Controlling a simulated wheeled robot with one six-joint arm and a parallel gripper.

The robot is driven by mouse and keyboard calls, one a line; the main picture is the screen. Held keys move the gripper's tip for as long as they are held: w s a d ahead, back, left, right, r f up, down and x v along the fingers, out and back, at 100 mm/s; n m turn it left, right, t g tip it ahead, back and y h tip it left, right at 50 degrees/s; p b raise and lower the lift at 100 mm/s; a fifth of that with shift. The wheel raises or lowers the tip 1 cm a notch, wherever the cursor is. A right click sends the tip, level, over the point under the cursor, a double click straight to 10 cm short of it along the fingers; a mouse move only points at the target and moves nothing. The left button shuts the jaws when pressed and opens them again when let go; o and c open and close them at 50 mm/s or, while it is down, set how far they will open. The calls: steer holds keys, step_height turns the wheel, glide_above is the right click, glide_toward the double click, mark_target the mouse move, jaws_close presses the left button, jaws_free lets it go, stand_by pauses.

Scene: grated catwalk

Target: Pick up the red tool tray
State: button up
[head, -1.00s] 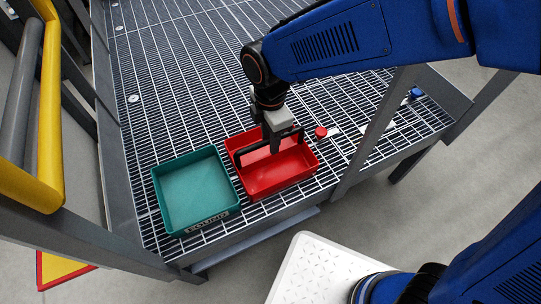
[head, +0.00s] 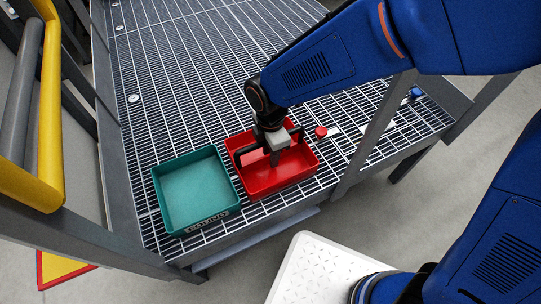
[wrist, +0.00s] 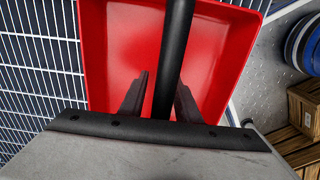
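The red tool tray (head: 262,184) sits on the grating near its front edge, with a black bar handle (head: 240,154) across it. My gripper (head: 275,160) is over the tray, pointing down at the handle. In the wrist view the red tray (wrist: 112,40) fills the middle, and its handle (wrist: 175,55) runs between my two fingers (wrist: 158,98). The fingers are apart, with a gap showing left of the bar; the right finger is close to it. The gripper partly hides the handle in the head view.
A green tray (head: 195,185) lies close to the red tray's left side. A red round item (head: 320,132) is to its right, and a blue one (head: 415,92) is farther right. A grey post (head: 372,135) stands right of the tray. The grating behind is clear.

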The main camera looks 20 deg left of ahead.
jaws_close()
